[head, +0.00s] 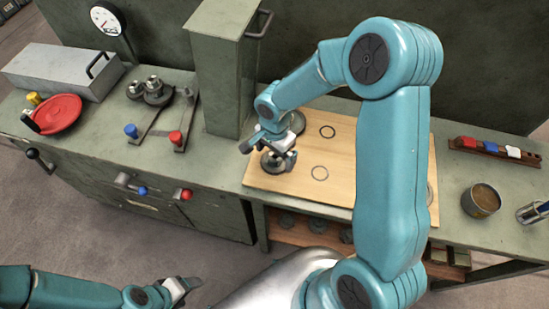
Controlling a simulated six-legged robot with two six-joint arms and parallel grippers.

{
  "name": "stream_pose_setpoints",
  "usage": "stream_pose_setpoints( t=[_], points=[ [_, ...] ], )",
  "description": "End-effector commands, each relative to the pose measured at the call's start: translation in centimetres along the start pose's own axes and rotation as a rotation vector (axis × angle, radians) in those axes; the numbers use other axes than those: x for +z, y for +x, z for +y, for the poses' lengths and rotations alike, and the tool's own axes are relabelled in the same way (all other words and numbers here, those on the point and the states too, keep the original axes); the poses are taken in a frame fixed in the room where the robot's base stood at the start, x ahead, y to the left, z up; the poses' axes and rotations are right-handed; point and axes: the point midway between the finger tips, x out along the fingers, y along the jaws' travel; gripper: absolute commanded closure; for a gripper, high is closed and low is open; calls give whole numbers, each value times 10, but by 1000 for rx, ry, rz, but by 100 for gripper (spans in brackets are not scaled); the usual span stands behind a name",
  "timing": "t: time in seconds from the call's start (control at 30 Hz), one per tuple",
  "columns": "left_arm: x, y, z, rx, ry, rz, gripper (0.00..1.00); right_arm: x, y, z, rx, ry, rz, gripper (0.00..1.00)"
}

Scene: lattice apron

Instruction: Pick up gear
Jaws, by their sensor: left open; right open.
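A dark round gear (272,164) with a metal hub lies on the wooden board (390,170), near its left edge. My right gripper (268,152) is open just above this gear, with its fingers apart near the hub. I cannot tell whether a finger touches it. A second round grey part (297,121), perhaps another gear, sits behind the wrist and is partly hidden by it. My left gripper (181,289) is open and empty at the bottom of the view, in front of the cabinet and away from the board.
A tall green box (218,75) stands left of the board. Levers with blue (131,130) and red knobs, more metal parts (157,90) and a red disc (58,113) are further left. A brown-filled tin (481,200) stands right. Two thin rings (320,173) mark the board.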

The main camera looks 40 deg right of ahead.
Motion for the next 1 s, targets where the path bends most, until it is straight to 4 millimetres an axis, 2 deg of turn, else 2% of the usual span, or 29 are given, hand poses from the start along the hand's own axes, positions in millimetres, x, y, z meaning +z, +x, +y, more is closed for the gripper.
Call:
stream_pose_setpoints(
  t=[0.13, 0.37, 0.4, 0.57, 0.6, 0.63, 0.87, 1.0],
  points=[
    [0, -3, 1, 0, 0, 0, 33, 0, 17, -1, 0, 0, -1, 0],
    [0, -2, 1, 0, 0, 0, 33, 0, 21, -2, -1, -1, 0, 0],
    [0, -2, 1, 0, 0, 0, 33, 0, 21, -2, -1, -1, 0, 3],
    [0, -2, 1, 0, 0, 0, 33, 0, 20, -2, -1, -1, 0, 55],
    [0, -2, 1, 0, 0, 0, 33, 0, 20, -2, -1, -1, 0, 68],
    [0, -3, 1, 0, 0, 0, 33, 0, 20, -2, -3, 0, 1, 74],
    [0, -2, 1, 0, 0, 0, 33, 0, 19, -2, -3, 0, 1, 74],
    [0, -2, 1, 0, 0, 0, 33, -1, 11, -3, -6, 1, 2, 74]
  ],
)
